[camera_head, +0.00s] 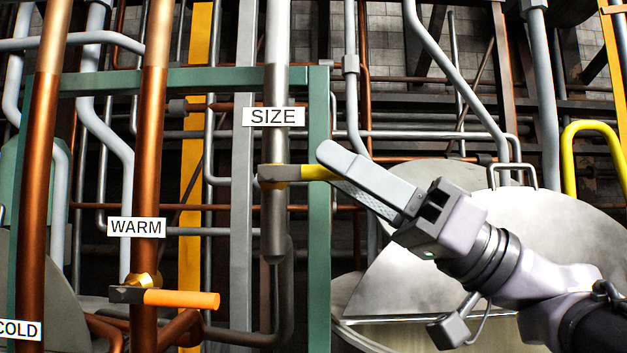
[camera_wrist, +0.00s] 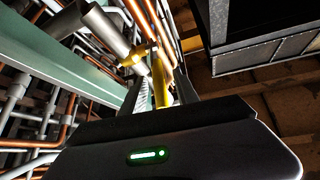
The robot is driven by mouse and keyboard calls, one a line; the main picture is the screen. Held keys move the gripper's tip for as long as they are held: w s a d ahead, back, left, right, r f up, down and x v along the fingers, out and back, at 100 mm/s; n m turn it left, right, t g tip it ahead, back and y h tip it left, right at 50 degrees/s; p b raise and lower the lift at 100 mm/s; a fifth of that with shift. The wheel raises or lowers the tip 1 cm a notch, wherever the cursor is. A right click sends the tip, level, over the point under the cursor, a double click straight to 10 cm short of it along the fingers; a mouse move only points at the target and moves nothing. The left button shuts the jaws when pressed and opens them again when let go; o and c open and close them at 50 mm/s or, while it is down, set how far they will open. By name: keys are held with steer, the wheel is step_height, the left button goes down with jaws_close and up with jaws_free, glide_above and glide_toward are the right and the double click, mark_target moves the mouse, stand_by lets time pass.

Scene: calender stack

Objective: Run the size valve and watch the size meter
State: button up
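The SIZE valve is on a grey vertical pipe (camera_head: 274,215) under a white SIZE sign (camera_head: 274,117) in the head view. Its yellow handle (camera_head: 312,172) sticks out level to the right from a brass body (camera_head: 271,177). My gripper (camera_head: 345,170) is at the handle's outer end, coming from the right. In the wrist view the yellow handle (camera_wrist: 160,88) runs between my two fingers. I cannot tell whether both pads touch it. No size meter can be made out in either view.
To the left, a copper pipe carries a WARM sign (camera_head: 136,227) and an orange-handled valve (camera_head: 180,299). A COLD sign (camera_head: 18,330) shows at the lower left corner. A green frame post (camera_head: 319,260) stands just right of the SIZE pipe. Large pale metal discs (camera_head: 520,220) lie behind my arm.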

steer(key=b+v, duration=0.8)
steer(key=v, duration=0.9)
steer(key=shift+d, duration=0.15)
